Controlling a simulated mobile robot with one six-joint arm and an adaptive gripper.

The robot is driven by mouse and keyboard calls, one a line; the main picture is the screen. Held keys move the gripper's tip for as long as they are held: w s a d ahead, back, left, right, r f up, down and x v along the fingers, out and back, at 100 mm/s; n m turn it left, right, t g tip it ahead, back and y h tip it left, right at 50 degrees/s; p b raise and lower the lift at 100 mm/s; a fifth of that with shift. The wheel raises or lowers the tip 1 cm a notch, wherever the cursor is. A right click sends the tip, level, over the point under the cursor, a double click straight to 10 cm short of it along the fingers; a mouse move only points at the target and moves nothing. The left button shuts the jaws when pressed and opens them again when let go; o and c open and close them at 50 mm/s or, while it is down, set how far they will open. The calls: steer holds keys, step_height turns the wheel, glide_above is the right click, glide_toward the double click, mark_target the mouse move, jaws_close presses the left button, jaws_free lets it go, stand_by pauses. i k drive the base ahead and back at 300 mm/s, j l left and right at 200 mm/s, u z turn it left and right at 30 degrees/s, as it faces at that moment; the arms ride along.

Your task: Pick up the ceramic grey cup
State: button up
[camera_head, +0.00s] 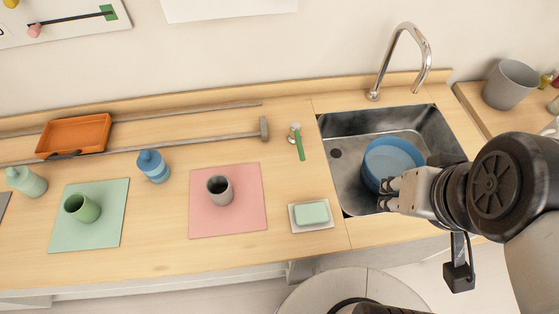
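A grey ceramic cup (219,190) stands upright on a pink square mat (237,220) in the middle of the counter. My gripper (384,195) is at the right, over the front part of the sink and well to the right of the cup. Its two fingers point left and appear apart, with nothing seen between them. The blue bowl in the sink is partly behind the gripper. A larger grey pot-like container (510,84) stands on the far right surface.
A soap dish (297,223) with green soap lies between cup and sink. A green-handled brush (299,146), a long hammer (200,140) and a blue bottle (152,166) are behind or left. A green cup (80,208) stands on a green mat. The blue bowl (388,158) sits in the sink (345,190).

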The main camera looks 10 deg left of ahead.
mark_target(218, 187)
steer(key=l+u, duration=0.1)
steer(key=u, duration=1.55)
steer(key=i+j, duration=0.15)
steer(key=j, duration=0.2)
steer(key=i+j, duration=0.15)
steer(key=j, duration=0.2)
steer(key=i+j, duration=0.15)
steer(key=j, duration=0.25)
steer(key=u, duration=0.05)
